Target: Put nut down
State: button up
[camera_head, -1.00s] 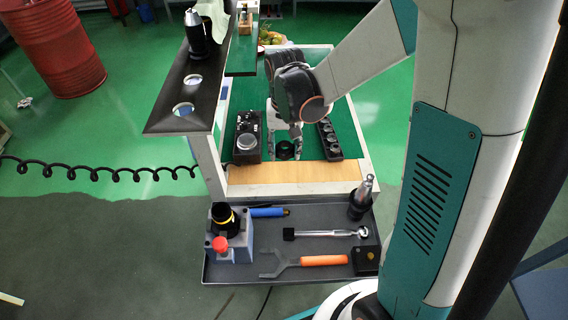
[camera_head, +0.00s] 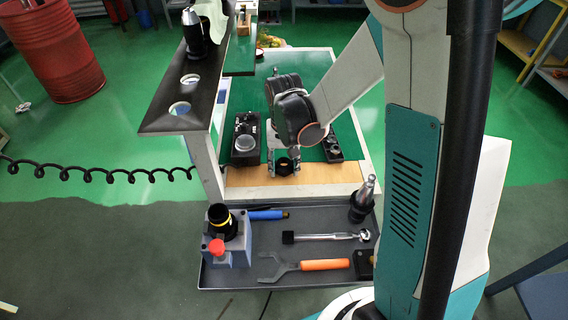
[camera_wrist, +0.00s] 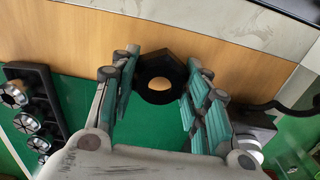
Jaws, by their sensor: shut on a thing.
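A black hex nut (camera_wrist: 160,66) with a round hole is held between the two fingers of my gripper (camera_wrist: 158,88) in the wrist view. In the head view the nut (camera_head: 285,166) shows below my gripper (camera_head: 284,160), near the line between the green mat (camera_head: 300,77) and the wooden strip (camera_head: 243,177). The wooden strip shows through the hole of the nut in the wrist view. I cannot tell whether the nut touches the surface.
A black block with round parts (camera_head: 245,140) stands left of my gripper, and a black holder with several round sockets (camera_head: 334,150) stands right. A lower grey tray (camera_head: 300,219) holds a torque wrench (camera_head: 325,236) and an orange-handled spanner (camera_head: 322,265).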

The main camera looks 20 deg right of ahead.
aim_at(284, 163)
jog(key=shift+s+f+b, duration=0.1)
jog(key=shift+f+b, duration=0.25)
jog(key=shift+f, duration=0.05)
jog(key=o, duration=1.4)
notch_tip(284, 163, up, 12)
jog(key=p, duration=0.5)
jog(key=shift+s+r+n+t, duration=0.6)
jog(key=shift+s+r+t, duration=0.6)
jog(key=shift+s+r, duration=1.1)
jog(key=shift+s+r+n+t, duration=0.6)
jog(key=shift+s+r+t, duration=0.6)
jog(key=shift+s+r, duration=1.1)
jog(key=shift+s+r+n+t, duration=0.6)
jog(key=shift+s+r+t, duration=0.85)
jog(key=shift+s, duration=1.35)
jog(key=shift+r+g, duration=0.2)
jog(key=shift+g, duration=0.05)
